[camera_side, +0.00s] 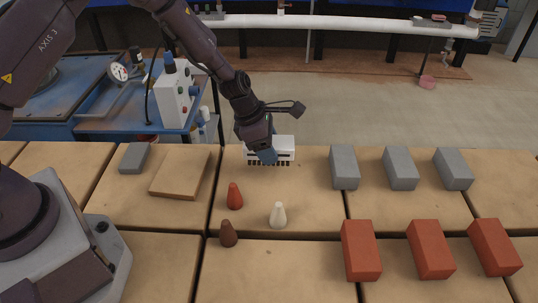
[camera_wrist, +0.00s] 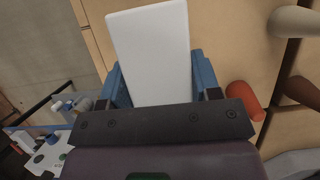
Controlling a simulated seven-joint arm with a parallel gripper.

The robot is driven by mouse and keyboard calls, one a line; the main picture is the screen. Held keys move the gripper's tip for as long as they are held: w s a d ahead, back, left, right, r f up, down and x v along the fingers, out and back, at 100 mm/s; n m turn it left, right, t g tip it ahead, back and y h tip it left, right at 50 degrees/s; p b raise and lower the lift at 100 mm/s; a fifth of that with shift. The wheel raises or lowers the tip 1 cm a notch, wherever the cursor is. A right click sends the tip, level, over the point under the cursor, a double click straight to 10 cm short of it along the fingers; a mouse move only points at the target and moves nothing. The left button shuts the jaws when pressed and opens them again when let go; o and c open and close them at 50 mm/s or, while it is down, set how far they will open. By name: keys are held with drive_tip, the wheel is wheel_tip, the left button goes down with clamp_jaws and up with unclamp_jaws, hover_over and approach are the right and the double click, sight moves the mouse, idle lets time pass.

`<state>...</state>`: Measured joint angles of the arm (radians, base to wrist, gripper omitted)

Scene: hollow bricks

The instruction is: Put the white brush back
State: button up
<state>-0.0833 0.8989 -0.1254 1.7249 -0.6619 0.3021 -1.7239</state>
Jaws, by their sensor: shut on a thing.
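The white brush (camera_side: 286,146) is at the back edge of the tabletop in the side view, with a row of dark gaps along its lower edge. In the wrist view the white brush (camera_wrist: 152,52) shows as a plain white slab between the blue fingers. My gripper (camera_side: 266,156) is shut on it from above, and the fingers hide part of its front. The gripper also shows in the wrist view (camera_wrist: 155,82), with one blue finger on each side of the slab. I cannot tell whether the brush touches the table.
A wooden board (camera_side: 180,173) and a grey block (camera_side: 134,158) lie left. Several grey bricks (camera_side: 400,168) and red bricks (camera_side: 430,250) stand right.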

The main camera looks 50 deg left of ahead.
drive_tip(key=shift+w+f, duration=0.1)
drive_tip(key=shift+f, duration=1.55)
drive_tip(key=shift+f, duration=0.1)
drive_tip(key=o, duration=0.9)
